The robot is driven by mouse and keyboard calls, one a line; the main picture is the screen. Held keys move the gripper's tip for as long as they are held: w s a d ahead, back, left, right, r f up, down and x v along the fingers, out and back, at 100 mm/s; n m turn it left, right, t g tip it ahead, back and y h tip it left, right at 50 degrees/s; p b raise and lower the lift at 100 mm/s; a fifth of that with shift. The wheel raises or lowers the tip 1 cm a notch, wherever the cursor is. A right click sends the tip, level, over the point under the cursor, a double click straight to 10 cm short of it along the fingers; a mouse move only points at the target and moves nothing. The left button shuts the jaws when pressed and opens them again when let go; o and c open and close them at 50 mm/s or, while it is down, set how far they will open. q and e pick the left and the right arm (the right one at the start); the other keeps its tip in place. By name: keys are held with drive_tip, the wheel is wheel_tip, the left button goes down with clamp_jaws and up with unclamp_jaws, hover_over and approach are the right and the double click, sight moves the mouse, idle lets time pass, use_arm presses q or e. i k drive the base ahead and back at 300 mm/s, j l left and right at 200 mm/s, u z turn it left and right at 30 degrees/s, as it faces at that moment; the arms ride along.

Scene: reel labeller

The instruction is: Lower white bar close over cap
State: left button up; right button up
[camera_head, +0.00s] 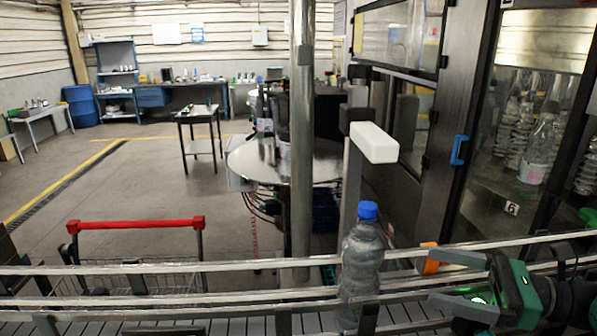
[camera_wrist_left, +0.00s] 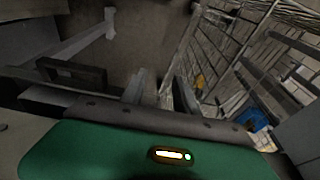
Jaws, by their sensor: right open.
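The white bar (camera_head: 374,143) is a white block at the top of a grey post, above and a little right of the blue cap (camera_head: 367,210), with a clear gap between them. The cap sits on an upright clear bottle (camera_head: 361,262) on the conveyor, partly behind the rail. My right gripper (camera_head: 433,279) is open and empty at the lower right, to the right of the bottle and below the bar. My left gripper (camera_wrist_left: 160,92) shows only in the left wrist view, with its two dark fingers apart and nothing seen between them.
Conveyor rails (camera_head: 240,266) run across the front. A vertical metal pole (camera_head: 302,140) stands left of the bottle, with a round metal table (camera_head: 250,165) behind. An orange piece (camera_head: 429,258) sits near the right rail. A red-handled cart (camera_head: 137,225) stands left. A glazed bottle cabinet (camera_head: 520,130) is at right.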

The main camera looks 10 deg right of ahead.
sight(357, 124)
drive_tip(key=k, duration=0.9)
